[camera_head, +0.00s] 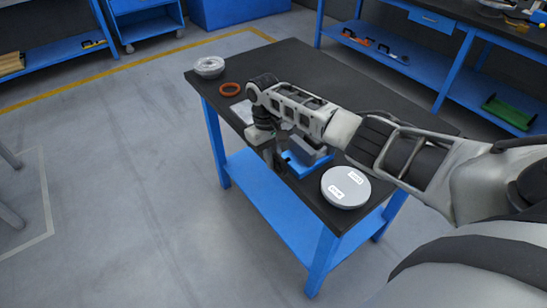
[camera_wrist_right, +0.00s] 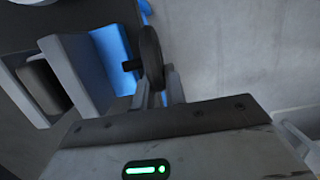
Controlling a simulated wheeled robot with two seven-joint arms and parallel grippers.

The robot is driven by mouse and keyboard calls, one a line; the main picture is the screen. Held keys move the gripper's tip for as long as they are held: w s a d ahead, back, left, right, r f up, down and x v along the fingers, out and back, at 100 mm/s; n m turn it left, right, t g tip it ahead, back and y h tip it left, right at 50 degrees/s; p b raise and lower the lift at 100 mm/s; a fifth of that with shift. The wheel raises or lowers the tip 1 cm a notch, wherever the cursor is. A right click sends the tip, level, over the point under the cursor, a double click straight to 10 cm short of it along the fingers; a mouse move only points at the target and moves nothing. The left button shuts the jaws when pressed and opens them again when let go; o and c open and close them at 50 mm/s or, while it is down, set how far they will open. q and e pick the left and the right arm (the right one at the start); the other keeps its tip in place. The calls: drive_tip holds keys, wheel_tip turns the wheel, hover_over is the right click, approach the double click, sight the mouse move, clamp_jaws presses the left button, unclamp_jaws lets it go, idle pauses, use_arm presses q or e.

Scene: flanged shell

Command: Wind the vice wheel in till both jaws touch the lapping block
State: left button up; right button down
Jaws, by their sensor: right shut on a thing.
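The vice (camera_head: 308,152) is blue and grey and sits on the dark bench top, partly hidden by my right arm. In the right wrist view its grey jaw plate (camera_wrist_right: 76,72) stands beside the dark lapping block (camera_wrist_right: 44,84). A dark strip shows between the block and this jaw; I cannot tell contact at the other jaw. The dark vice wheel (camera_wrist_right: 151,57) is seen nearly edge-on, on a short shaft. My right gripper (camera_wrist_right: 160,88) is shut on the wheel's rim; in the head view the gripper (camera_head: 272,152) points down at the bench's near edge. My left gripper is out of view.
On the bench (camera_head: 290,55) stand a grey labelled disc (camera_head: 345,188) near the front corner, an orange ring (camera_head: 230,89) and a metal flanged part (camera_head: 209,67) at the far left. Floor is clear left of the bench. Blue shelving stands behind.

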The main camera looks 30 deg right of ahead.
drive_tip(key=shift+f, duration=0.1)
idle(0.5)
drive_tip(key=c, duration=1.4)
unclamp_jaws()
drive_tip(key=shift+c, duration=0.2)
drive_tip(key=w+r, duration=0.3)
drive_tip(key=r, duration=1.2)
drive_tip(key=shift+w+a+r, duration=0.2)
drive_tip(key=shift+w, duration=0.1)
